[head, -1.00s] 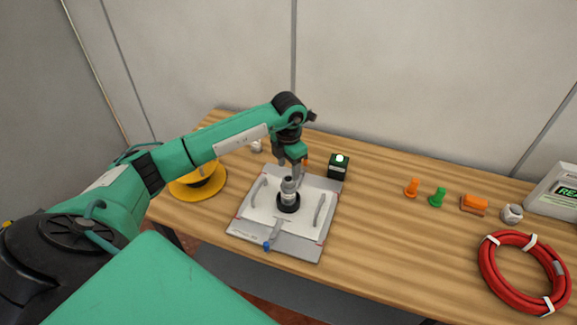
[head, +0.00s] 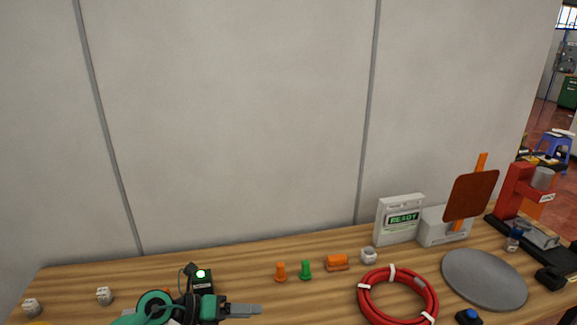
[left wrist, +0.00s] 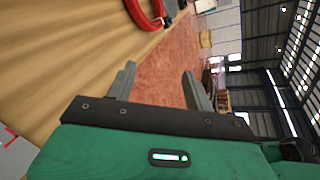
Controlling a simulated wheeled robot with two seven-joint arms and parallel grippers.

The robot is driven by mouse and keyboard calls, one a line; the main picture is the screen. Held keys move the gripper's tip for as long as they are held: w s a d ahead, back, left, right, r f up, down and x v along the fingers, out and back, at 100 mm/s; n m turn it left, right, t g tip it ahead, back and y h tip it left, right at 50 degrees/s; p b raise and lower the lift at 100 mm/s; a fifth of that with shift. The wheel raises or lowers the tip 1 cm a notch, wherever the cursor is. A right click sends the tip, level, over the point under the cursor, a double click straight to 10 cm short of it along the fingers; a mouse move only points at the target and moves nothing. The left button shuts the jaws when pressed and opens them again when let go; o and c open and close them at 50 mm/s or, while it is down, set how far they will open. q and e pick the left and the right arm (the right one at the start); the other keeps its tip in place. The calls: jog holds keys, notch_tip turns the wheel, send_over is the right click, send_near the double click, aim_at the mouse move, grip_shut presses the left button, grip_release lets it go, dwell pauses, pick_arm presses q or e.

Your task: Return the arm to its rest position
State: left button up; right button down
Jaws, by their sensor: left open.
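My left gripper (head: 250,310) shows at the bottom of the head view, pointing right over the near part of the wooden table. In the left wrist view its two fingers (left wrist: 160,85) stand apart with nothing between them. Past the fingers are the table's edge and the reddish floor. Most of my left arm is below the head view. My right gripper is in neither view.
A wall stands behind.

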pick_arm(q)
notch_tip(320, 180, up, 9)
jog(key=n+t+h, duration=0.3)
jog(key=n+t, duration=0.7)
jog(key=s+a+f+n+t+y, duration=0.1)
jog(key=a+f+n+t+y, duration=0.2)
jog(key=a+n+t+y, duration=0.8)
jog(key=s+a+f+n+g+y, duration=0.2)
jog(key=s+f+n+g+y, duration=0.1)
jog(key=s+f+n+g, duration=0.5)
jog(key=s+a+f+n+g+y, duration=0.2)
jog(key=s+f+n+g+y, duration=0.2)
jog(key=s+f+n+g, duration=0.35)
jog(key=s+d+f+g+h, duration=0.25)
jog(key=s+g, duration=0.35)
jog(key=s, duration=0.4)
notch_tip(320, 180, down, 31)
jog(key=s, duration=0.1)
jog(key=s+a+f+g, duration=0.1)
jog(key=s+a+f, duration=0.1)
jog(key=s+f, duration=0.8)
jog(key=s+a+f+g, duration=0.1)
jog(key=s+f, duration=0.8)
jog(key=f, duration=0.1)
jog(key=shift+s+a+f+y, duration=0.25)
jog(key=shift+s+a+y, duration=0.1)
